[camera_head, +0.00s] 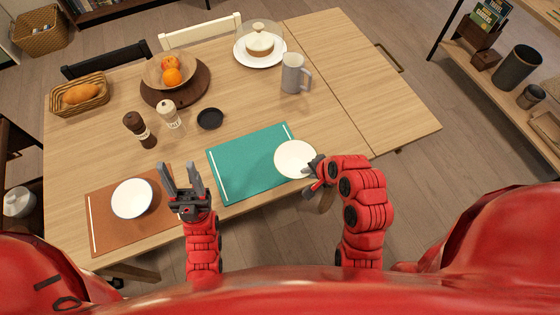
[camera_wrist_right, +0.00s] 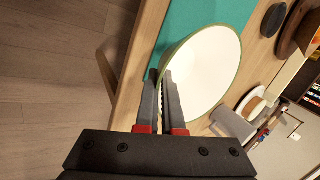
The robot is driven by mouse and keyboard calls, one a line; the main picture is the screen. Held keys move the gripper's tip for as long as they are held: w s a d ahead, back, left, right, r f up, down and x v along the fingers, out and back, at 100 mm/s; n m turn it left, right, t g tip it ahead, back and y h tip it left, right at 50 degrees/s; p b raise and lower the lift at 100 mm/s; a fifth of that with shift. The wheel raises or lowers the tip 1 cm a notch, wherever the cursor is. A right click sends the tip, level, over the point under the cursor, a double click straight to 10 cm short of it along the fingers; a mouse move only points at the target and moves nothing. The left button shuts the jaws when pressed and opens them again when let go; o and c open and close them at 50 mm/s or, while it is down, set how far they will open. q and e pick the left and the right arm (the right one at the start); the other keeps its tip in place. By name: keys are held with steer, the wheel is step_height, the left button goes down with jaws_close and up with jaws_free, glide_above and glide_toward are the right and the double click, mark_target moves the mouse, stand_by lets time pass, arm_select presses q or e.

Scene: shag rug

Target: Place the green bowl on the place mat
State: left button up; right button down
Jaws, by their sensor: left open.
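The green bowl (camera_head: 295,159), white inside with a green rim, is over the right end of the teal place mat (camera_head: 240,165) and partly past its edge. I cannot tell whether it touches the mat. My right gripper (camera_head: 316,167) is at the bowl's right side. In the right wrist view its fingers (camera_wrist_right: 160,85) straddle the rim of the bowl (camera_wrist_right: 205,75), one inside and one outside, closed on it. My left gripper (camera_head: 182,178) is open and empty, above the right edge of the brown place mat (camera_head: 110,228).
A white bowl (camera_head: 132,198) sits on the brown mat. Pepper mill (camera_head: 138,130), salt shaker (camera_head: 168,114), black dish (camera_head: 210,118), fruit bowl (camera_head: 168,72), bread basket (camera_head: 80,95), grey mug (camera_head: 295,74) and cake plate (camera_head: 260,48) stand farther back. The table's right side is clear.

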mark_target(285, 152)
steer(key=shift+w+a+r, duration=0.2)
steer(key=shift+w+a, duration=0.1)
steer(key=shift+w, duration=0.2)
steer(key=shift+w+a, duration=0.15)
steer(key=shift+a, duration=0.4)
steer(key=w+a+p, duration=0.2)
steer(key=w, duration=0.1)
steer(key=w+a, duration=0.1)
steer(key=w, duration=0.1)
steer(key=shift+w+a+f+p, duration=0.15)
steer(key=shift+a+f+p, duration=0.05)
steer(key=shift+f+p, duration=0.2)
steer(key=shift+w+a, duration=0.4)
steer(key=shift+w, duration=0.15)
steer(key=shift+w+f+p, duration=0.1)
steer(key=shift+f+p, duration=0.1)
steer(key=shift+p, duration=0.25)
step_height(285, 152, down, 2)
steer(key=shift+f+p, duration=0.1)
steer(key=shift+p, duration=0.6)
steer(key=shift+f, duration=0.55)
steer(key=c, duration=1.5)
jaws_free()
steer(key=shift+f, duration=0.1)
steer(key=o, duration=0.5)
steer(key=shift+c, duration=0.2)
